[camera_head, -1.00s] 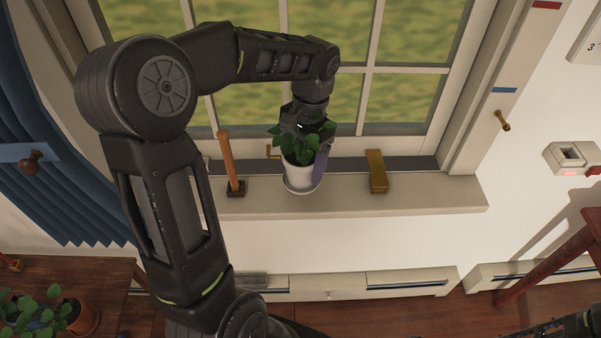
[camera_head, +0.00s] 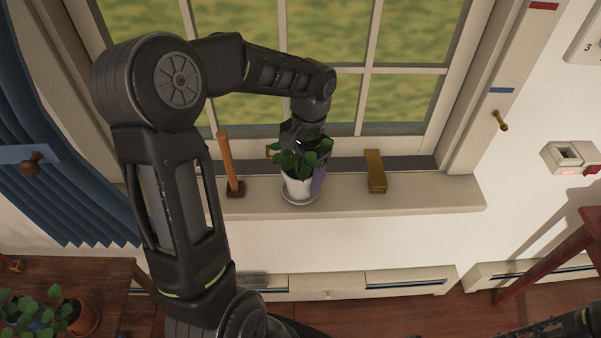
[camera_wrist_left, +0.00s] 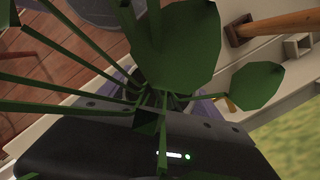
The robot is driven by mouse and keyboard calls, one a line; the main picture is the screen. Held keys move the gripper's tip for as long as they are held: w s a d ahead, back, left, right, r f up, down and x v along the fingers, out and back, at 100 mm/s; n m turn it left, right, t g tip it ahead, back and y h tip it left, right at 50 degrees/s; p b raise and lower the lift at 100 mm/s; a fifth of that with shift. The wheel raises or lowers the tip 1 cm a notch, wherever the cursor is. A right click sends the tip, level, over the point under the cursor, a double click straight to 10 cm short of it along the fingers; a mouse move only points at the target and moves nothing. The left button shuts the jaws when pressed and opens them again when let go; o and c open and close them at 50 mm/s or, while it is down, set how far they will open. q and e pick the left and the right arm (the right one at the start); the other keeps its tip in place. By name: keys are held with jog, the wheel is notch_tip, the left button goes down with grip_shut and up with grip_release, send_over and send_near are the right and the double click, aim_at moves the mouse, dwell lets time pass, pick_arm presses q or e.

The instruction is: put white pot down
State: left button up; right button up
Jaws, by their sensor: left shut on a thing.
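The white pot (camera_head: 297,188) holds a green leafy plant (camera_head: 302,160) and is upright, with a pale saucer (camera_head: 301,201) under it. My left gripper (camera_head: 316,180) is shut on the pot, with a purple finger showing at its right side. The pot is over the front part of the window sill (camera_head: 430,196); I cannot tell whether it touches. In the left wrist view, large leaves (camera_wrist_left: 178,45) and stems cover much of the picture and hide most of the grip. My right gripper does not show; only a dark piece of my right arm is at the lower right.
A wooden-handled tool (camera_head: 228,165) stands left of the pot on the sill. A brass block (camera_head: 375,172) stands to the right, with free sill between and beyond. The window is close behind. A blue curtain (camera_head: 50,150) hangs at the left.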

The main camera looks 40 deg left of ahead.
aim_at(306, 164)
pick_arm(q)
jog(key=shift+f, duration=0.1)
jog(key=o, duration=2.1)
jog(key=shift+r, duration=0.2)
jog(key=shift+w+r, duration=0.1)
jog(key=shift+r, duration=0.1)
jog(key=r, duration=0.5)
jog(key=w+r, duration=0.1)
jog(key=r, duration=0.1)
jog(key=shift+w+d+r, duration=0.1)
jog(key=shift+r, duration=0.25)
jog(key=shift+w+r+p, duration=0.2)
jog(key=shift+r+p, duration=0.5)
jog(key=shift+r, duration=1.1)
